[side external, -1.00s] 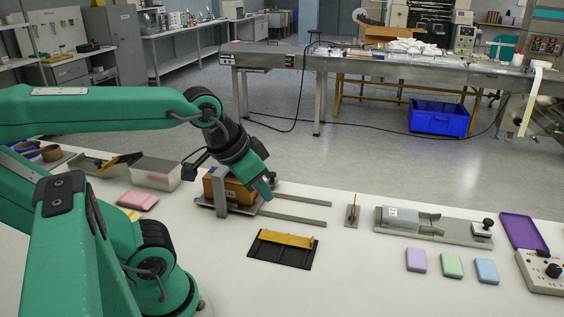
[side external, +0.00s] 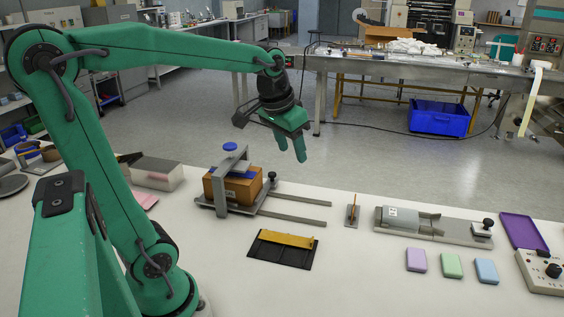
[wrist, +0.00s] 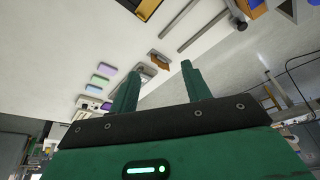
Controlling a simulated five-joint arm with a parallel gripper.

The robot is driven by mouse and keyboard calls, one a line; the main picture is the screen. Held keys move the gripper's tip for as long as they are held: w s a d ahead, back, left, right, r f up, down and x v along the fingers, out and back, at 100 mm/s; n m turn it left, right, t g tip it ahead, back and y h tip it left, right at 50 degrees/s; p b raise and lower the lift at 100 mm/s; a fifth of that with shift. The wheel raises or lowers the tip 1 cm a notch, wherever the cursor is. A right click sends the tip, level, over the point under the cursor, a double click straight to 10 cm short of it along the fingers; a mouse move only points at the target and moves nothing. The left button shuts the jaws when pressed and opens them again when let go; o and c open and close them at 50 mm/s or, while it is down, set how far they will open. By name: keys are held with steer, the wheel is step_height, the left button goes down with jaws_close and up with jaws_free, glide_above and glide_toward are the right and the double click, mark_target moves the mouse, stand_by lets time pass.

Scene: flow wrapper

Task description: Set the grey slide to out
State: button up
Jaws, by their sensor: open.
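A grey block with a black knob (side external: 482,229) sits at the right end of a long grey base plate (side external: 455,236), beside a half-round grey trough (side external: 415,219). A second grey assembly with two rails (side external: 300,200) holds a brown box (side external: 236,186) under a grey frame with a blue top knob (side external: 230,146); a small black knob stands at its right. I cannot tell for sure which one is the grey slide. My gripper (side external: 291,151) is open and empty, raised above and behind the rails. Its two fingers also show in the wrist view (wrist: 160,70), apart with nothing between.
A black and yellow tray (side external: 280,250) lies in front of the rails. A small upright brown piece (side external: 352,209) stands between the two assemblies. Purple (side external: 416,259), green (side external: 451,265) and blue (side external: 486,271) pads lie in front of the right one, near a control box (side external: 543,272).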

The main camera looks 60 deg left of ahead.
steer(key=w+a+f+n+g, duration=0.1)
steer(key=w+a+f, duration=0.1)
steer(key=w+a, duration=0.3)
steer(key=w+a+f+n+g, duration=0.1)
steer(key=w+a+f, duration=0.2)
steer(key=a, duration=0.5)
steer(key=n+g+h, duration=0.1)
steer(key=n+g, duration=0.1)
glide_toward(272, 173)
steer(key=shift+s+d, duration=0.15)
steer(key=shift+d, duration=0.05)
steer(key=shift+a+f, duration=0.15)
steer(key=shift+a, duration=0.05)
steer(key=shift+f, duration=3.9)
steer(key=shift+c, duration=0.2)
steer(key=shift+d, duration=0.1)
jaws_close()
